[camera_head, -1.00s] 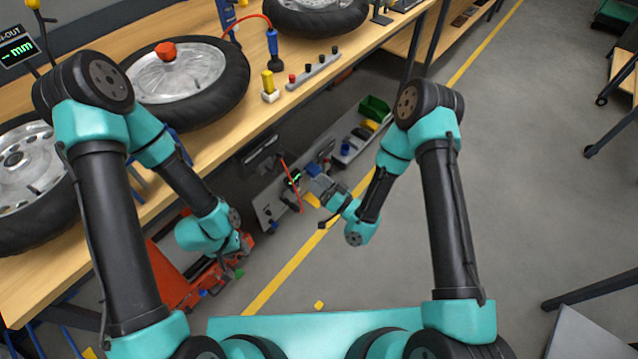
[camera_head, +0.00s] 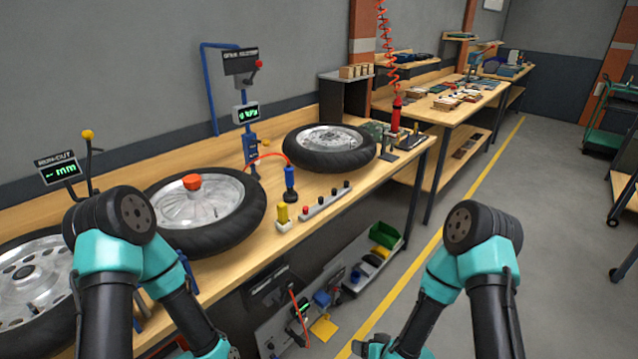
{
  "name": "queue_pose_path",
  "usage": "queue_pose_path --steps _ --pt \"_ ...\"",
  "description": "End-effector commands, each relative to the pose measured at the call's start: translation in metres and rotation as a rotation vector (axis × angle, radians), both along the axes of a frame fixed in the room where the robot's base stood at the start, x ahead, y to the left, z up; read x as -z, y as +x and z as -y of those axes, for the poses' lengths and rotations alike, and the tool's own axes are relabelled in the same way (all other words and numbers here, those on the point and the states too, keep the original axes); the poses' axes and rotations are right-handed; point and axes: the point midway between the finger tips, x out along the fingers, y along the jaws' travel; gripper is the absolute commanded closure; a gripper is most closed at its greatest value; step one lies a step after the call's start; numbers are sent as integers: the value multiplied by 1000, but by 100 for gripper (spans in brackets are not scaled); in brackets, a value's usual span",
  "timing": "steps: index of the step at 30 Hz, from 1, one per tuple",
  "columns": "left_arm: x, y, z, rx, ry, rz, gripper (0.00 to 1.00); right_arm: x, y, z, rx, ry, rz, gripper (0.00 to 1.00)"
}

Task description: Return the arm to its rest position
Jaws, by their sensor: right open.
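My right arm comes in at the lower right, with its elbow raised and its forearm sloping down to the left. My right gripper (camera_head: 359,347) shows only in part at the bottom edge, over the floor beside the bench; it is open, and nothing shows in it. My left arm bends at the lower left in front of the wooden bench (camera_head: 330,192). Its forearm runs out of the bottom of the picture, so my left gripper is hidden.
Tyred wheels, one at the middle left (camera_head: 245,215) and one further back (camera_head: 330,160), lie on the bench. A button strip (camera_head: 326,202) lies near its front edge. A lower shelf (camera_head: 355,278) holds a green bin (camera_head: 384,234).

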Motion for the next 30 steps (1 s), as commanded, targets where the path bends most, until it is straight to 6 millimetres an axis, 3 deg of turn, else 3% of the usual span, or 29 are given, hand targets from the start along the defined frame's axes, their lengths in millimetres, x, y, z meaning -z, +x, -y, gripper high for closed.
queue_pose_path --steps 3,9,15,30 --pt "0 0 0 0 0 0 57 8 -27 31 43 -90 -176 44" --pt "0 0 0 0 0 0 57 11 -88 71 113 -184 -493 44" --pt "0 0 0 0 0 0 57 4 -130 86 151 -207 -693 44" --pt "0 0 0 0 0 0 57 3 -136 88 154 -209 -722 44"
